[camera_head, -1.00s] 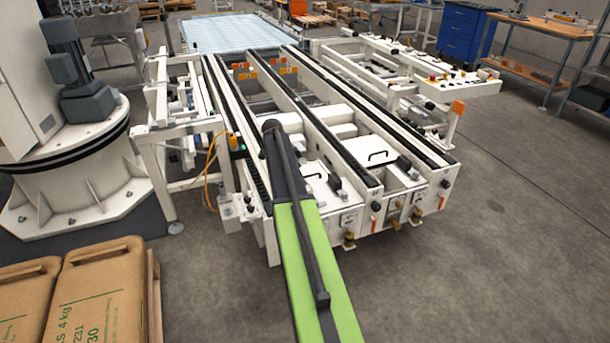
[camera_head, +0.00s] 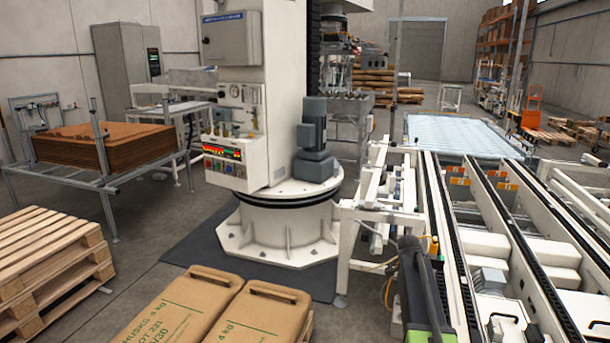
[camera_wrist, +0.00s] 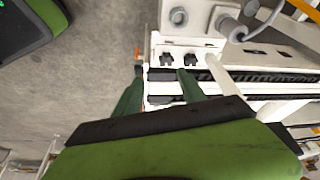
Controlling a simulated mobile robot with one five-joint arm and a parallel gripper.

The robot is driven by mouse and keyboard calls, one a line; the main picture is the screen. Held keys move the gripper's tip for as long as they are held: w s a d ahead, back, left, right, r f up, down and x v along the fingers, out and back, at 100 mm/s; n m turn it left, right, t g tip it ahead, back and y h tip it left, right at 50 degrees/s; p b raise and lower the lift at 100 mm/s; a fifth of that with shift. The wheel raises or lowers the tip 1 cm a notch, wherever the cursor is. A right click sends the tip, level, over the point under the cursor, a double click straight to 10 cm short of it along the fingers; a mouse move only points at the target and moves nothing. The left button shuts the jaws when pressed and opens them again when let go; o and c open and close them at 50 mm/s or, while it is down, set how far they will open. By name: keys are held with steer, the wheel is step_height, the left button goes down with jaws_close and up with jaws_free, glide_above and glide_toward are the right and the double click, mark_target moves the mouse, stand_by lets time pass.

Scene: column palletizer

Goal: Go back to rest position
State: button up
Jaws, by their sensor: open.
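My arm (camera_head: 418,285), dark with a green section, shows at the bottom of the head view, right of centre, beside the near left corner of the conveyor (camera_head: 470,290). My gripper itself is not visible there. In the wrist view my gripper (camera_wrist: 160,88) shows two dark green fingers standing apart, with nothing between them. They point toward the white conveyor frame (camera_wrist: 185,55) and the grey floor. Whether they touch the frame cannot be told.
Brown sacks (camera_head: 215,310) lie at the bottom centre. Wooden pallets (camera_head: 45,265) are stacked at left. The palletizer column (camera_head: 280,215) stands on its round base behind the sacks. A frame with brown sheets (camera_head: 105,145) stands at far left. Grey floor (camera_head: 160,240) is open between.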

steer(key=s+a+n+y, duration=0.1)
steer(key=s+a+n, duration=0.5)
steer(key=a, duration=0.3)
steer(key=s+a+f+n+y, duration=0.1)
steer(key=s+a+n+y, duration=0.1)
steer(key=s+a+n, duration=0.6)
steer(key=s+a+n+y, duration=0.1)
steer(key=s+a+n, duration=0.3)
steer(key=a, duration=0.7)
step_height(320, 180, up, 16)
steer(key=n+p, duration=0.1)
steer(key=p, duration=1.5)
steer(key=shift+w+f, duration=0.15)
steer(key=shift+w, duration=0.1)
